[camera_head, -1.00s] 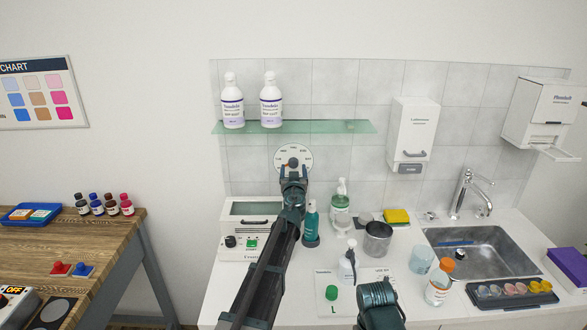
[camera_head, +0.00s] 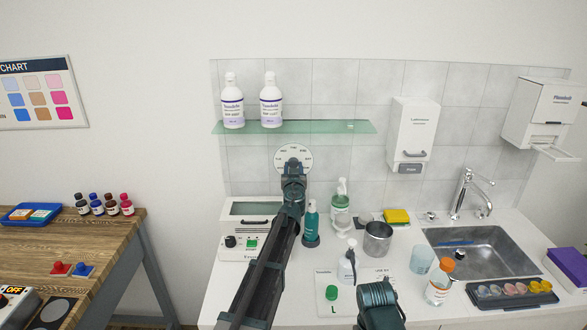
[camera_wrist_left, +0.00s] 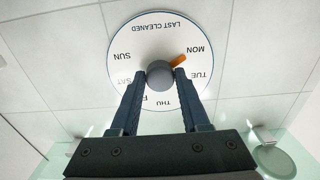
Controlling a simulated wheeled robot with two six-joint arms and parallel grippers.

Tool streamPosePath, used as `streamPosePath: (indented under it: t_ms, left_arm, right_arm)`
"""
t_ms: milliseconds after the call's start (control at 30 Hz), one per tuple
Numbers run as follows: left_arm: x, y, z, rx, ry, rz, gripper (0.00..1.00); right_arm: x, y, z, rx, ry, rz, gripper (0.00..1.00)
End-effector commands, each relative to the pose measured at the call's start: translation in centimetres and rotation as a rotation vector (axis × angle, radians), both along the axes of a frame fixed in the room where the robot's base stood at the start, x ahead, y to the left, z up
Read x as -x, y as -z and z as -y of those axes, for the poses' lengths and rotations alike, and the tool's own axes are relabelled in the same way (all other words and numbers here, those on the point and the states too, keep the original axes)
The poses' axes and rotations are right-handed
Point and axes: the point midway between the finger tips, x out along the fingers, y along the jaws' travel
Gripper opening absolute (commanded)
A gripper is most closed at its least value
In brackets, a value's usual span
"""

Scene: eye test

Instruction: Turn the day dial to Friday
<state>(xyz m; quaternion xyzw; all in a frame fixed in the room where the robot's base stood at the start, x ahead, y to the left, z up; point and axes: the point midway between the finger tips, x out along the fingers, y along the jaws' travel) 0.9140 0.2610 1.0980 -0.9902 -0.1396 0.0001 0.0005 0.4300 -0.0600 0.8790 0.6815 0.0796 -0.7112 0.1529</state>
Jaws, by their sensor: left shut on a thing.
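The day dial (camera_head: 294,154) is a round white disc on the tiled wall below the glass shelf. In the left wrist view the dial (camera_wrist_left: 130,45) appears upside down, with its grey knob (camera_wrist_left: 160,76) in the middle. Its orange pointer (camera_wrist_left: 178,61) points at MON. SUN, SAT, THU and TUE also show; the Friday label is mostly hidden behind a finger. My left gripper (camera_wrist_left: 156,80) is shut on the knob, one finger on each side. In the head view my left gripper (camera_head: 293,172) covers the knob. Part of my right arm shows at the bottom; its gripper does not.
The glass shelf (camera_head: 330,127) with two white bottles is just above the dial. A white machine (camera_head: 250,228), a teal bottle (camera_head: 311,222) and a pump bottle (camera_head: 341,208) stand below. A white dispenser (camera_head: 412,130) hangs to the right.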

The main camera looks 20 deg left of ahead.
Motion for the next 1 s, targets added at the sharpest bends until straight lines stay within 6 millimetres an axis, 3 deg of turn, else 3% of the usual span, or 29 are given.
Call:
streamPosePath:
  t_ms: [367,1000]
  left_arm:
    - [0.02,0.0,0.0,-0.132,0.0,-0.038,0.0]
    - [0.06,-0.04,-0.09,-0.703,0.001,-0.202,0.0]
  right_arm:
    - [0.0,0.0,0.0,0.0,0.0,0.0,0.5]
    - [0.0,-0.05,-0.01,0.0,0.0,0.0,0.5]
